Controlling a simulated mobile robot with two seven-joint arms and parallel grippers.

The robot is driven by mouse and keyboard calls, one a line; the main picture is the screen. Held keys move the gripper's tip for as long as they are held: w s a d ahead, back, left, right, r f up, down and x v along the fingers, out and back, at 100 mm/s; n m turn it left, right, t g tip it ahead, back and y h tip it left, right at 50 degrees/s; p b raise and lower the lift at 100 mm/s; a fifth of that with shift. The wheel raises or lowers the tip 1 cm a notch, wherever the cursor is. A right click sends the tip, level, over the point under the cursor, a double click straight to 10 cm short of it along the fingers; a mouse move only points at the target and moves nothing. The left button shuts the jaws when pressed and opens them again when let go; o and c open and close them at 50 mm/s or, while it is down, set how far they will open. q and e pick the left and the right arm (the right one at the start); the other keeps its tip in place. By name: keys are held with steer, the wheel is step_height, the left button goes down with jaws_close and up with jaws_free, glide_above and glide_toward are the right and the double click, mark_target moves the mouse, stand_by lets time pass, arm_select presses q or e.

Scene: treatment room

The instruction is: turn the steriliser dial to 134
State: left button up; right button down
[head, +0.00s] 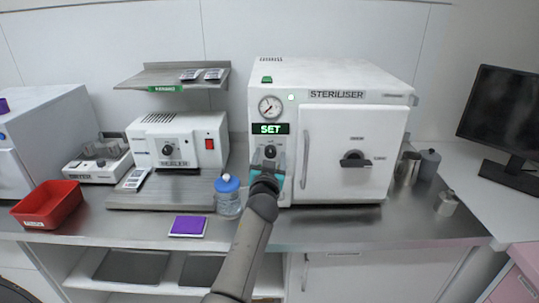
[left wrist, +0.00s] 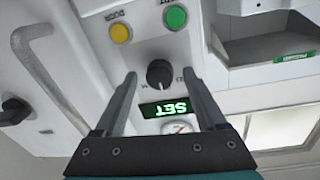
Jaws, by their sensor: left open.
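The white steriliser (head: 359,93) stands on the counter, with a green display (head: 270,129) reading SET. Its dark dial (head: 270,151) sits just below the display, left of the door. My left gripper (head: 267,168) is in front of the panel at the dial, partly covering the area below it. In the left wrist view, which is upside down, the dial (left wrist: 159,73) shows between the spread fingertips of my left gripper (left wrist: 160,76). Gaps show on both sides, so the fingers look clear of it. The marks around the dial are partly hidden and too small to read. My right gripper is not seen.
The door handle (head: 305,159) and door latch (head: 355,159) are right of the dial. A yellow button (left wrist: 121,33) and a green button (left wrist: 175,17) are near the dial. A blue-lidded bottle (head: 228,196) stands close left of my arm.

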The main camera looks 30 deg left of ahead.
arm_select(q)
jaws_close()
stand_by(0.6)
